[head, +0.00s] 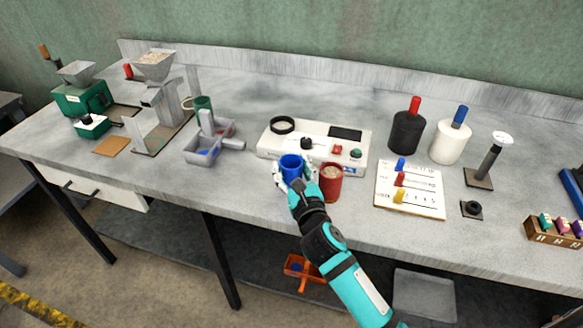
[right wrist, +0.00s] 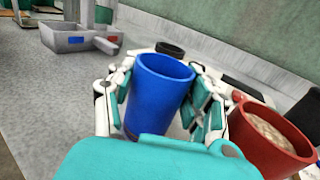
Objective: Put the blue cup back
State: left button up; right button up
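The blue cup (head: 291,166) is in front of the white device on the grey bench, close to the bench's front edge. My right gripper (head: 291,174) has its fingers on both sides of the cup and looks shut on it. In the right wrist view the blue cup (right wrist: 158,95) stands roughly upright between the finger pads, its mouth facing up. I cannot tell whether its base touches the bench. My left gripper is not in view.
A red cup (head: 330,184) holding grain stands just right of the blue cup. The white device (head: 268,146) is right behind. A grey two-part tray (head: 197,157) is to the left, and a board with coloured sliders (head: 428,203) to the right. Bare bench lies between tray and cup.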

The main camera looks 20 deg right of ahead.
jog(key=shift+o, duration=0.6)
jog(key=shift+s+r, duration=0.1)
jog(key=shift+r, duration=0.1)
jog(key=s+b, duration=0.1)
jog(key=s, duration=0.9)
jog(key=shift+s+a+f, duration=0.1)
jog(key=shift+s+a, duration=0.05)
jog(key=shift+s, duration=0.8)
